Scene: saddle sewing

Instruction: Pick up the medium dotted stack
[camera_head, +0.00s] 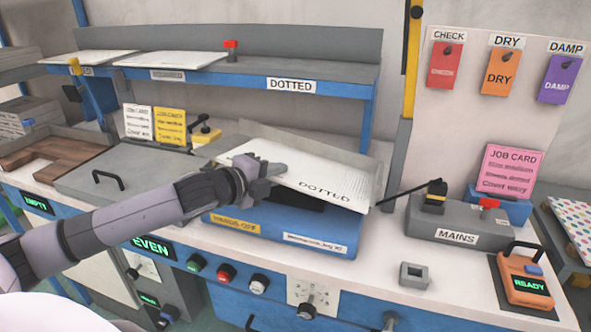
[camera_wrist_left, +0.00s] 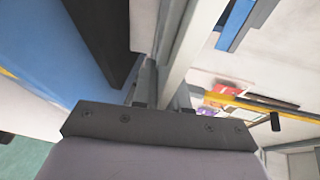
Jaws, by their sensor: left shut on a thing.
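The dotted stack (camera_head: 318,178) is a white sheet stack with dot rows and the word DOTTED along its front edge. It is tilted above a blue unit (camera_head: 285,228) marked HANDS-OFF, with a dark gap under it. My left gripper (camera_head: 268,172) is shut on its left front edge. In the left wrist view a pale edge (camera_wrist_left: 190,50), likely the stack, runs up from the fingers, which are mostly hidden. Whether the stack still touches the unit behind is unclear. My right gripper is not in view.
A blue shelf (camera_head: 225,75) labelled DOTTED stands behind, with white stacks (camera_head: 170,58) on its left part. A grey MAINS box (camera_head: 445,222) with a lever is close on the right. A grey lidded box (camera_head: 110,175) lies left. An orange READY device (camera_head: 525,278) sits front right.

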